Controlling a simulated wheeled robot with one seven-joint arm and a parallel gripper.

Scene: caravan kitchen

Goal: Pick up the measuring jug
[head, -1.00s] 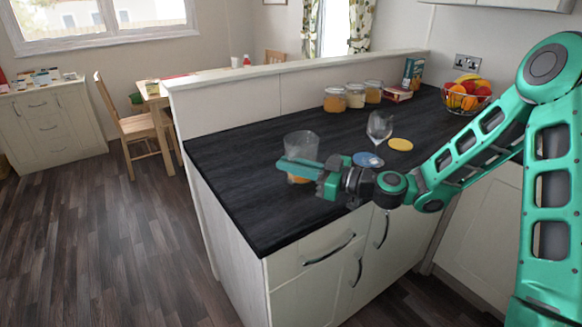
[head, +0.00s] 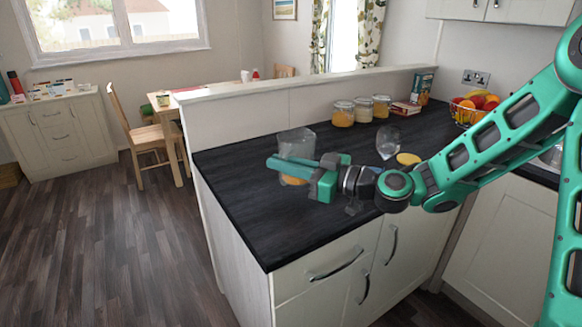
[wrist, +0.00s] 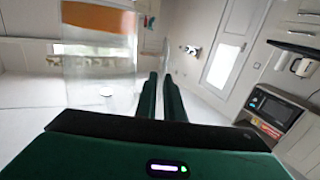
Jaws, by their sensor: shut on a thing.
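The measuring jug (head: 297,142) is clear, with something orange low in it, and is slightly tilted over the left part of the dark worktop (head: 240,200). My gripper (head: 290,165) reaches it from the right, its green fingers across the jug's front. The jug seems held a little above the worktop; the fingers partly hide its lower part. In the wrist view the clear jug (wrist: 98,65), with an orange band, is beside my nearly closed fingers (wrist: 162,95). The exact part gripped is hard to see.
A clear glass (head: 388,142) and a yellow disc (head: 408,158) are right of the jug. Several storage jars (head: 362,110) stand along the low back wall (head: 310,95). A fruit basket (head: 476,108) is at the right. The worktop's front left is clear.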

